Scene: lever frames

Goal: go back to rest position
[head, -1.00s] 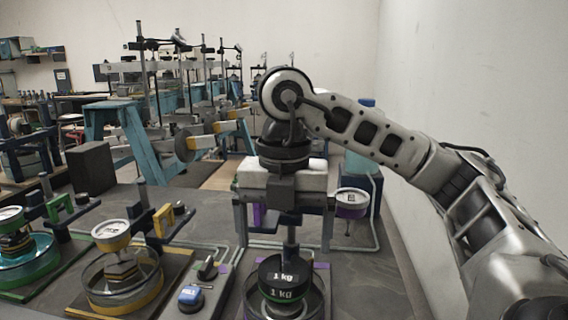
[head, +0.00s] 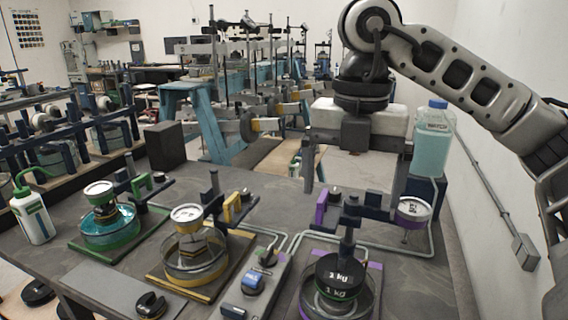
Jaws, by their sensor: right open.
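My right gripper (head: 353,186) hangs pointing down at the upper right, its two fingers wide apart with nothing between them. It is above and behind the purple lever frame (head: 352,208), apart from it as far as I can see. Black 1 kg weights (head: 340,276) are stacked on the post at the near side of that frame, over a glass dish. A white dial (head: 413,209) sits at the right end of its lever. My left gripper is not in view.
To the left stand a yellow lever frame (head: 229,210) and a green one (head: 139,187), each with a dial and dish. A blue-capped bottle (head: 432,140) stands behind on the right, near the wall. A white squeeze bottle (head: 33,215) and black block (head: 165,146) are at left.

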